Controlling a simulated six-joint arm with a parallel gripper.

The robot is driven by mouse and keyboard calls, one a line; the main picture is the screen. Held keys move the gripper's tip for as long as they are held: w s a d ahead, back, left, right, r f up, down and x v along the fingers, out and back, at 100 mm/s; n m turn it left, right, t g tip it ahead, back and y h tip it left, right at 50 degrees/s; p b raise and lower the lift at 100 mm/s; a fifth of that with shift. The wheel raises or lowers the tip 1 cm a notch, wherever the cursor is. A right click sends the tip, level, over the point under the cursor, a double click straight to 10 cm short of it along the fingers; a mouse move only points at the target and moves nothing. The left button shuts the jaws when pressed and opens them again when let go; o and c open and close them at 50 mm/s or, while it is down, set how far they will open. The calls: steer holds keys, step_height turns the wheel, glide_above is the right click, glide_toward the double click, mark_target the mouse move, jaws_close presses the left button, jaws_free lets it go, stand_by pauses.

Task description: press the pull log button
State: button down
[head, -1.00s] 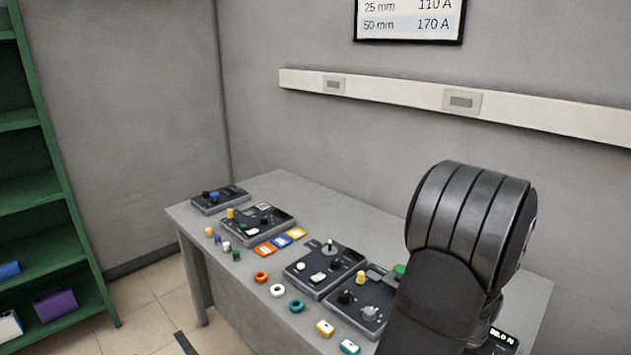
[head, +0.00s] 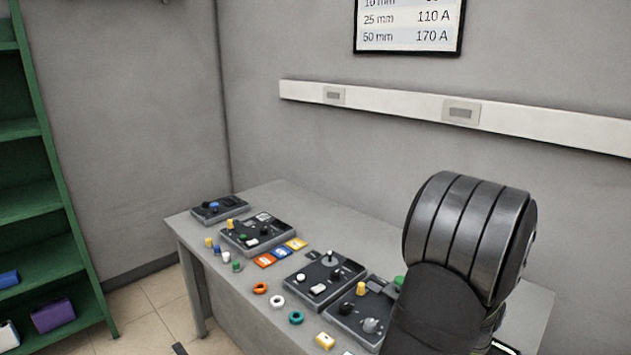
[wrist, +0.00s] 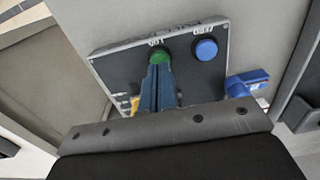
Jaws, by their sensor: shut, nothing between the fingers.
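In the wrist view a dark panel (wrist: 122,72) carries a round green button (wrist: 160,54) and a round blue button (wrist: 206,49). Small labels stand above both; I cannot read them surely, so I cannot tell which is the pull log button. My gripper (wrist: 161,70) is shut and empty, its fingertips right at the near edge of the green button and partly covering it. I cannot tell whether they touch it. The blue button is clear, to the right of the fingers. In the head view my arm hides the gripper and this panel.
A blue lever-like part (wrist: 247,83) is right of the fingers, and a yellow part (wrist: 135,105) is left. In the head view the grey table (head: 190,222) holds several control panels, coloured rings and tiles. A green shelf (head: 45,215) stands at left.

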steer(key=shift+r, duration=2.5)
steer(key=shift+f, duration=0.15)
step_height(320, 180, down, 6)
steer(key=shift+r, duration=0.2)
steer(key=w+d+r, duration=0.1)
steer(key=d+r, duration=0.3)
steer(key=r, duration=0.8)
steer(key=d+r, duration=0.5)
steer(key=r, duration=0.6)
step_height(320, 180, down, 8)
steer(key=shift+a, duration=0.25)
